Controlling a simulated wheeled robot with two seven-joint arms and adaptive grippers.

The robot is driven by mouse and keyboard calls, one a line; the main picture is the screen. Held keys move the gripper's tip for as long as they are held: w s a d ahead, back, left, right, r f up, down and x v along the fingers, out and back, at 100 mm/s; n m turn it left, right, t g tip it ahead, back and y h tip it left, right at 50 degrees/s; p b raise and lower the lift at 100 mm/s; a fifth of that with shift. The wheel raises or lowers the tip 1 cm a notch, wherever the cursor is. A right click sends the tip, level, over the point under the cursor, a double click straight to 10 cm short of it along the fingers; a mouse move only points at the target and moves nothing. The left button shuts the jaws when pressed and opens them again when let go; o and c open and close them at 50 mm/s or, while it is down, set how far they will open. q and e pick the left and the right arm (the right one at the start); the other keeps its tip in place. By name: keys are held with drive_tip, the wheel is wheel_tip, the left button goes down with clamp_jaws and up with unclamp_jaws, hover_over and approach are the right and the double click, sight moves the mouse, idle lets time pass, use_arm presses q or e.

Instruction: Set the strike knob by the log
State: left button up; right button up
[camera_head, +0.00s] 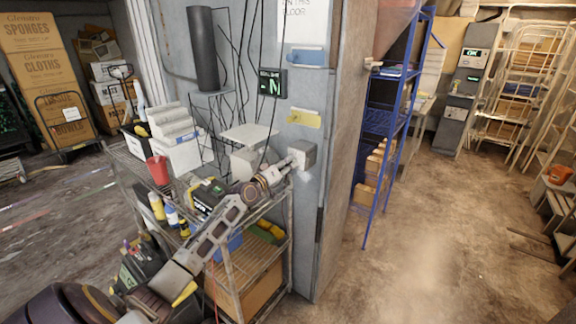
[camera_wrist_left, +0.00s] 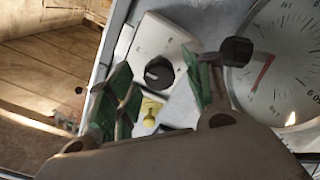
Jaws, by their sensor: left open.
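A round black knob (camera_wrist_left: 158,73) with a pale pointer mark sits on a white panel with faint markings in the left wrist view. It lies between the two fingers of my left gripper (camera_wrist_left: 157,62), which are apart, with no visible contact. In the head view my left gripper (camera_head: 287,167) is at a small grey box (camera_head: 303,153) on the grey wall; the knob cannot be made out there. A white sheet with text (camera_head: 305,18) hangs higher on this wall; I cannot tell whether it is the log. My right gripper is out of view.
A large round gauge (camera_wrist_left: 292,65) is close beside the right finger. A yellow holder (camera_head: 304,118) and a dark display (camera_head: 272,82) are above the grey box. A loaded wire cart (camera_head: 238,268) stands under my left arm. The floor to the right is largely clear.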

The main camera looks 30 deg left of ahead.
use_arm(q)
drive_tip(key=shift+w, duration=0.75)
drive_tip(key=c, duration=1.1)
drive_tip(key=shift+o, duration=0.2)
